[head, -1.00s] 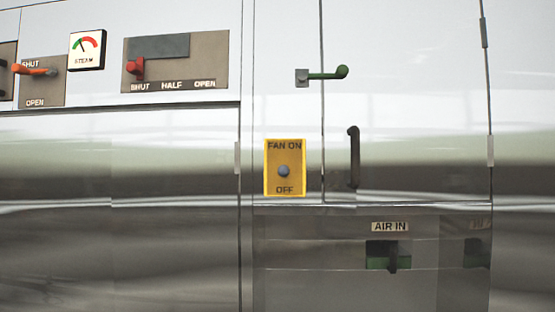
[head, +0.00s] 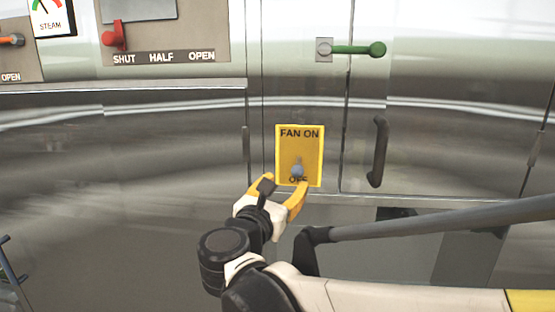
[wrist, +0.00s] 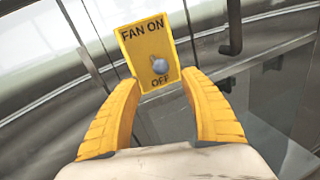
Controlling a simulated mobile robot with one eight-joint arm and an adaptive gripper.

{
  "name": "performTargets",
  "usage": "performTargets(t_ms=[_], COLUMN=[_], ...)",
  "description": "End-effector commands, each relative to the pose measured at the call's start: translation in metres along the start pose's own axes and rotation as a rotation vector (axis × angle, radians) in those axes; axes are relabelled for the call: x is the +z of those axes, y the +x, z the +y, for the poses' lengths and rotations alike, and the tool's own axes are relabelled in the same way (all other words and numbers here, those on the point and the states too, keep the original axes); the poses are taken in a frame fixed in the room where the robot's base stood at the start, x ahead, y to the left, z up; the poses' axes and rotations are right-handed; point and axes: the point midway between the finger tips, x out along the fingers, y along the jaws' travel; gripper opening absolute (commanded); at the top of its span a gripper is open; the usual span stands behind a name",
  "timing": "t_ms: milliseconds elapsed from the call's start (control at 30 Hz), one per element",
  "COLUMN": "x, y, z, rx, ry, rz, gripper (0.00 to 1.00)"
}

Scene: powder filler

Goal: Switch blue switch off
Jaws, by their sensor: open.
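The blue switch (head: 297,170) is a small round knob on a yellow plate (head: 286,150) marked FAN ON at the top and OFF at the bottom. The knob sits in the lower part of the plate, just above the word OFF. In the wrist view the blue knob (wrist: 160,66) shows between and just beyond my fingertips. My gripper (head: 280,187) is open and empty, at the plate's lower edge in the head view. Its yellow fingers (wrist: 160,80) straddle the lower plate in the wrist view. I cannot tell whether they touch the plate.
A green lever (head: 355,49) is above right of the plate, and a dark door handle (head: 378,152) stands to its right. A red lever (head: 114,36) on a SHUT/HALF/OPEN panel is at upper left.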

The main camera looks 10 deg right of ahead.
Motion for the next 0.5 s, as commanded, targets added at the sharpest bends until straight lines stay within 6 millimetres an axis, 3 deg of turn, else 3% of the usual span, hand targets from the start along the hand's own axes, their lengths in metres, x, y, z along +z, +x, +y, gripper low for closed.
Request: performTargets(t_ms=[300, 500], x=[0.001, 0.000], y=[0.064, 0.088], z=[-0.002, -0.001], rx=[-0.005, -0.003], ry=[0.003, 0.004], rz=[0.001, 0.002], gripper=[0.51, 0.51])
